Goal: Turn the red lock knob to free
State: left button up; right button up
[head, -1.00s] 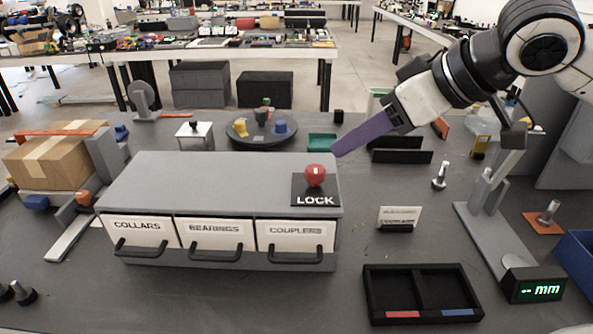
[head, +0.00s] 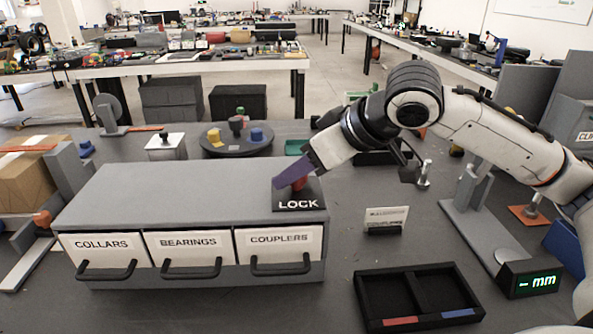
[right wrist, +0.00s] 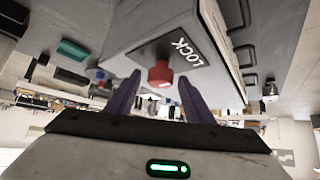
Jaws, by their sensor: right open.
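The red lock knob (head: 299,183) stands on the black LOCK plate (head: 298,203) at the right end of the grey cabinet's top (head: 200,190). In the head view it is partly hidden by my right gripper (head: 284,184), whose purple fingers reach it from behind and above. In the right wrist view the red knob (right wrist: 160,74) shows between the tips of the two purple fingers (right wrist: 160,88), with a gap on each side. The right gripper is open around the knob and not closed on it. My left gripper is not in view.
The cabinet has three shut drawers, COLLARS (head: 105,250), BEARINGS (head: 190,246) and COUPLERS (head: 278,243). A black divided tray (head: 420,295) and a small sign (head: 386,217) lie to the right. A turntable with coloured parts (head: 237,140) stands behind the cabinet.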

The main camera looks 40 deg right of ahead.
jog(key=shift+w+a+f, duration=0.1)
jog(key=shift+w+f, duration=0.3)
